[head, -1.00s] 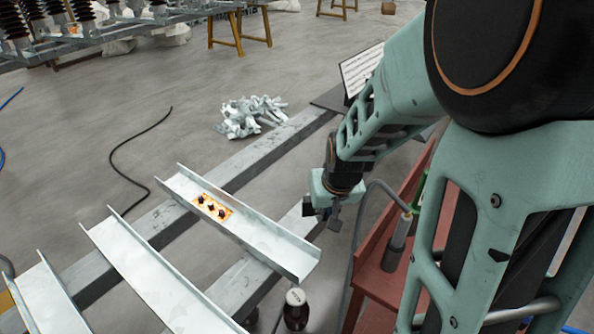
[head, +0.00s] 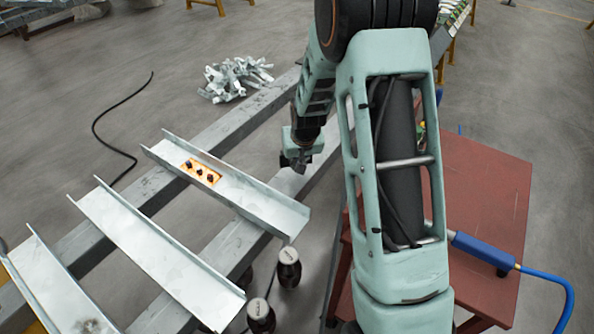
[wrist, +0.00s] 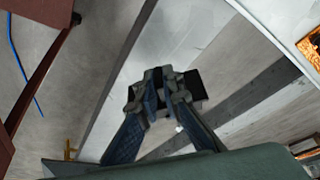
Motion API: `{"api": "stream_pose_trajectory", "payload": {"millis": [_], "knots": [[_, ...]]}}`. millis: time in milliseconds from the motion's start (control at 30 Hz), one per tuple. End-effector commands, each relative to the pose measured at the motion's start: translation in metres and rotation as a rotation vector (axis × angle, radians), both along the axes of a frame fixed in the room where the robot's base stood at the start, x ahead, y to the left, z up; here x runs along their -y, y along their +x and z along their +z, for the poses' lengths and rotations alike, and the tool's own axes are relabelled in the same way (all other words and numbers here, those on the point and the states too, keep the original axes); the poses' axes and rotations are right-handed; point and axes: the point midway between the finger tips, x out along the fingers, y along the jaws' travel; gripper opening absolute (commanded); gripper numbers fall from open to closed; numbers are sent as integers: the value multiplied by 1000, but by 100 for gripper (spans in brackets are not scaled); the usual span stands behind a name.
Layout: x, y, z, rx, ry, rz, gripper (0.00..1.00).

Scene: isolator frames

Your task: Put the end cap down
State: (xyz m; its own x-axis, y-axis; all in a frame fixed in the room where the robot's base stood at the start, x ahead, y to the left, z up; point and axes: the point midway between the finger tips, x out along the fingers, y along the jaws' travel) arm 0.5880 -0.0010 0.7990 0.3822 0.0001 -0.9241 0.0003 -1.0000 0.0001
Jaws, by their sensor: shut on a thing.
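My gripper (head: 297,163) hangs from the arm near the middle of the head view, above or beside a grey beam and to the right of a steel channel. In the wrist view my gripper (wrist: 166,95) has its fingers close together on a small dark piece, which I take to be the end cap (wrist: 197,83). The piece sticks out past the fingertips on the right. Much of it is hidden by the fingers, and in the head view it cannot be told from the gripper.
The steel channel (head: 232,188) with an orange plate (head: 201,172) lies across the beams, with more channels (head: 150,250) to its left. A red table (head: 490,215) with a blue hose (head: 550,278) is at right.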

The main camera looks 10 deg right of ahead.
Motion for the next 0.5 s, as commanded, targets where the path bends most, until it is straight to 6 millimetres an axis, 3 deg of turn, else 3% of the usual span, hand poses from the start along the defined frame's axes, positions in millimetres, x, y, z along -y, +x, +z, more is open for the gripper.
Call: {"api": "stream_pose_trajectory", "payload": {"millis": [167, 400, 500], "knots": [[-1, 6, -7, 0, 0, 0, 0], [-1, 7, -38, -1, 0, 0, 0], [-1, 8, -40, 1, 0, 0, 0]]}}
